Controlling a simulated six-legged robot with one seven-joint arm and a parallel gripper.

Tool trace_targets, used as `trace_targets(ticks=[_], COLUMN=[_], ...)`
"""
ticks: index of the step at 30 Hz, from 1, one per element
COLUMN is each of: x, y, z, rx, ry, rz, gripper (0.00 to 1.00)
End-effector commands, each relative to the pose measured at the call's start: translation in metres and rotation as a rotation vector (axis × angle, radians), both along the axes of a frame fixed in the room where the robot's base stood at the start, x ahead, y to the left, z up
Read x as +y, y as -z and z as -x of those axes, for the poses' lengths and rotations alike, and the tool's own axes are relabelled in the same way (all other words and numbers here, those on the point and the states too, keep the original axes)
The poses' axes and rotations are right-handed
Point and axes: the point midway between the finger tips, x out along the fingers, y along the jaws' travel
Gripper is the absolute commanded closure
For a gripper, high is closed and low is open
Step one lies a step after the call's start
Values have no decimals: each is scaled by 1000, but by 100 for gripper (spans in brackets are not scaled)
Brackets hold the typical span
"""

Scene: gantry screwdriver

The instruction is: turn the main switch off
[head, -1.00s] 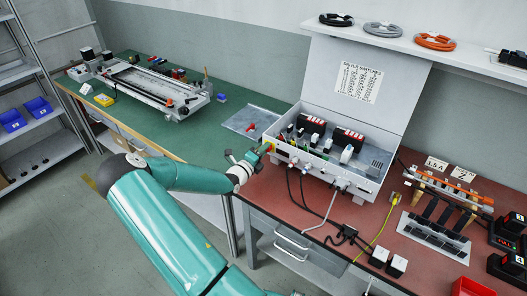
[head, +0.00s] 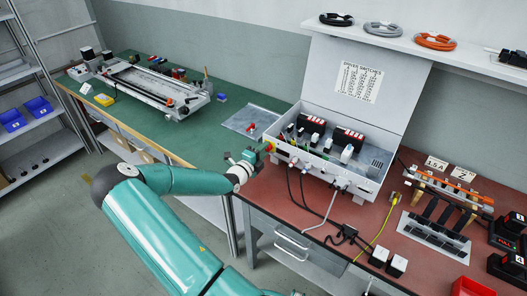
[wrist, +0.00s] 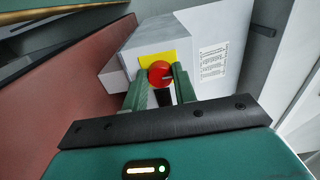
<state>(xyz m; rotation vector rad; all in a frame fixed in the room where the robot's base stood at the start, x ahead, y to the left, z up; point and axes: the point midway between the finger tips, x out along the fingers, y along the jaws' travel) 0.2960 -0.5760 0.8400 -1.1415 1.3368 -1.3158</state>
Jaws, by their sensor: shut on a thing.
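The main switch is a red round knob (wrist: 159,72) on a yellow plate (wrist: 158,58), on the side of a grey control box (head: 325,165). In the head view the red knob (head: 269,147) shows small at the box's left end. My gripper (wrist: 160,78) is shut on the red knob, with one green finger on each side of it. In the head view my gripper (head: 258,154) reaches the box from the left. The knob's pointer direction is hard to make out.
The box stands with its lid up on a red-topped bench (head: 285,205), with cables hanging from its front. A gantry frame (head: 150,85) stands further left.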

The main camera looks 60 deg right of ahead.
Motion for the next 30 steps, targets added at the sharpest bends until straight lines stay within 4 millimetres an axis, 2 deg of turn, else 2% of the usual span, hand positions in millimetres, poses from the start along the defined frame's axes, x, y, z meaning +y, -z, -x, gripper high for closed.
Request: trace_targets(ticks=[1, 4, 13, 17, 20, 30], x=[1, 1, 1, 10, 25, 99], y=[1, 1, 0, 0, 0, 0], z=[1, 1, 0, -2, -5, -17], rx=[2, 1, 0, -1, 0, 0], ry=[2, 2, 1, -1, -3, -3], rz=[-1, -1, -1, -1, -2, -1], gripper=[71, 51, 51, 51, 51, 51])
